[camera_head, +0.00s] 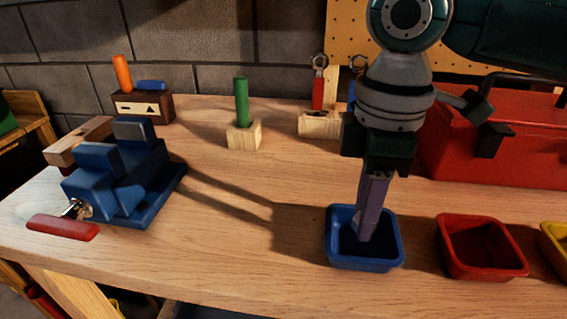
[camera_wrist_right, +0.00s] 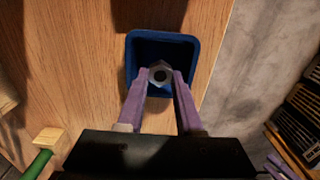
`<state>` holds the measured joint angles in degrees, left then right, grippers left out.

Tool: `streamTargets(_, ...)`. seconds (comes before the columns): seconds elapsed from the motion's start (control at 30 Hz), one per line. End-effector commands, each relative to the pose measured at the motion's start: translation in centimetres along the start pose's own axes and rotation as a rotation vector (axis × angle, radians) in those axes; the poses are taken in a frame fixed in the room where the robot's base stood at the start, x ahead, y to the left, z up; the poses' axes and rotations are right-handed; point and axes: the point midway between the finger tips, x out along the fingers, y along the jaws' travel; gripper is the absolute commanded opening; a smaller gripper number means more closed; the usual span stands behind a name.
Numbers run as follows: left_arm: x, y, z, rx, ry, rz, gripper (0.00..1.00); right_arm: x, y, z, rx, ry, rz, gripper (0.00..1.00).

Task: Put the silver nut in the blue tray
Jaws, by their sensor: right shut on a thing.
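The blue tray (camera_head: 335,250) stands on the workbench near its front edge; it also shows in the right wrist view (camera_wrist_right: 131,62). My right gripper (camera_head: 364,238) points down into the tray, its purple fingers reaching inside the rim. In the right wrist view the fingertips (camera_wrist_right: 161,76) are shut on the silver nut (camera_wrist_right: 160,69), a hexagonal ring with a dark hole. The nut is over or inside the tray; whether it touches the tray floor I cannot tell. In the head view the nut is mostly hidden by the fingers. My left gripper is not in view.
A red tray (camera_head: 444,252) stands just right of the blue one, with a yellow tray (camera_head: 552,246) beyond it. A red toolbox (camera_head: 450,160) is behind them. A blue vise (camera_head: 125,210) with a red handle is at left. The middle of the workbench (camera_head: 240,195) is clear.

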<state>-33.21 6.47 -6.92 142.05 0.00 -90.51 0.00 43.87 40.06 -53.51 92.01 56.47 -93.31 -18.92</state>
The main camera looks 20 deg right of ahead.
Motion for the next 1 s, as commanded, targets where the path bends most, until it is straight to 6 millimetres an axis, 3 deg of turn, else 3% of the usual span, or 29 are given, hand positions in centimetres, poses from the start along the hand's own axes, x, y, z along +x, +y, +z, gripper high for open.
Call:
streamTargets(0.1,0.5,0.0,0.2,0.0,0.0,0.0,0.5,2.2,-0.1,0.0,0.002,-0.002,-0.002,0.0)
streamTargets(0.2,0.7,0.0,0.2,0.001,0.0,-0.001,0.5,3.2,-0.1,0.0,0.0,-0.001,-0.001,0.0)
streamTargets(0.6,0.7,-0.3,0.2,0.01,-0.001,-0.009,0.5,3.7,0.0,0.0,0.0,0.0,0.0,0.0)
streamTargets(0.63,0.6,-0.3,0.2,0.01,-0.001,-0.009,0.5,3.6,0.0,0.0,0.001,0.0,0.001,0.37)
streamTargets(0.7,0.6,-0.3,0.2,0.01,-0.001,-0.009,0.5,3.6,0.0,0.0,0.0,0.0,0.001,0.45)
streamTargets(1.0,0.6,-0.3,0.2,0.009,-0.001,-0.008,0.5,3.4,0.0,0.0,0.0,0.0,0.001,0.47)
